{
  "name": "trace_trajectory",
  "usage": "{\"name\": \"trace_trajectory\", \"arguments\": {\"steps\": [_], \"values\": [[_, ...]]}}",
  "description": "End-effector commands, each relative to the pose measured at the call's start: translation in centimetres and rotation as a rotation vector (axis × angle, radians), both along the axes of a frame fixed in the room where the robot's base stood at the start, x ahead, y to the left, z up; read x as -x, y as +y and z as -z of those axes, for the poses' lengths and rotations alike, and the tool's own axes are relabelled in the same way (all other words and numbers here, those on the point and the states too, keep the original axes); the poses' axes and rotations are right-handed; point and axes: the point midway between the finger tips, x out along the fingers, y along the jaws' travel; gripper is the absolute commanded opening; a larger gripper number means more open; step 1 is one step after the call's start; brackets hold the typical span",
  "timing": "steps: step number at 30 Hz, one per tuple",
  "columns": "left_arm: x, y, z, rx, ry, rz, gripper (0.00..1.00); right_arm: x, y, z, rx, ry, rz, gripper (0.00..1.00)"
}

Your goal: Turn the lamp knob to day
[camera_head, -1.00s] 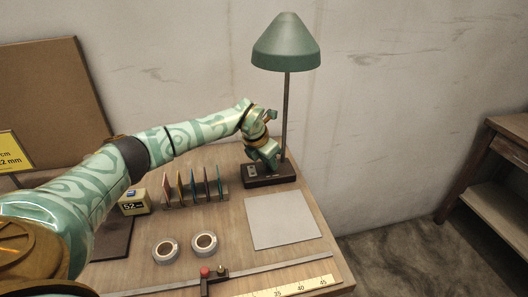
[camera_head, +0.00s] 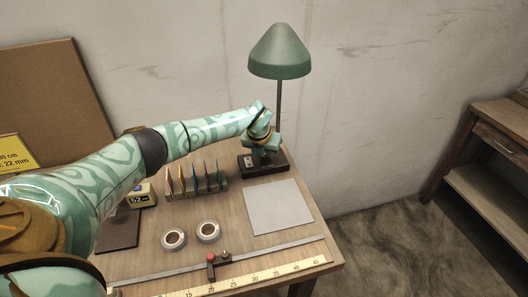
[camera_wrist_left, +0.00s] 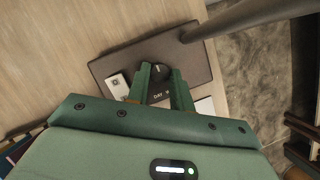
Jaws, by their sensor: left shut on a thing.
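The green desk lamp (camera_head: 280,55) stands on a dark base (camera_head: 282,164) at the table's back right corner. In the left wrist view the base (camera_wrist_left: 112,68) carries a round black knob (camera_wrist_left: 160,70) with a light mark, and a label reading "DAY" beside it, the rest of the label partly hidden. My left gripper (camera_wrist_left: 161,73) is shut on the knob, one green finger on each side. In the head view my left gripper (camera_head: 263,150) reaches down onto the base and hides the knob. My right gripper is not in view.
A rack of coloured cards (camera_head: 197,182) stands left of the base. A pale sheet (camera_head: 278,207), two tape rolls (camera_head: 173,240) and a ruler (camera_head: 255,280) lie nearer. The lamp's pole (camera_wrist_left: 235,18) rises close beside my gripper.

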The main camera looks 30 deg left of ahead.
Motion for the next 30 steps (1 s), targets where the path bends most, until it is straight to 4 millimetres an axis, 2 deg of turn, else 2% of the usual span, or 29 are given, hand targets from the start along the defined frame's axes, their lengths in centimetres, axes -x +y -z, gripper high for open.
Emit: {"name": "trace_trajectory", "arguments": {"steps": [8,9,11,21,23,30], "values": [[-0.1,0.0,-0.1,0.0,-0.003,-0.001,0.0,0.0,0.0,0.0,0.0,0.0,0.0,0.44],[-0.1,0.1,-0.1,0.0,-0.003,-0.001,0.31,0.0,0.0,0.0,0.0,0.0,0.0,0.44],[-0.1,0.1,-0.1,0.0,-0.003,-0.001,0.44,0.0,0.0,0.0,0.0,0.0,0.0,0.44],[0.1,0.0,-0.6,-0.001,-0.002,0.0,0.44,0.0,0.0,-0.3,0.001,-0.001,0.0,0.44],[0.4,0.0,-1.4,0.0,-0.003,-0.001,0.44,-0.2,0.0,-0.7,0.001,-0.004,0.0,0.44],[2.3,-0.6,-6.7,-0.001,-0.006,0.001,0.44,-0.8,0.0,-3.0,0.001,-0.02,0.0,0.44]]}}
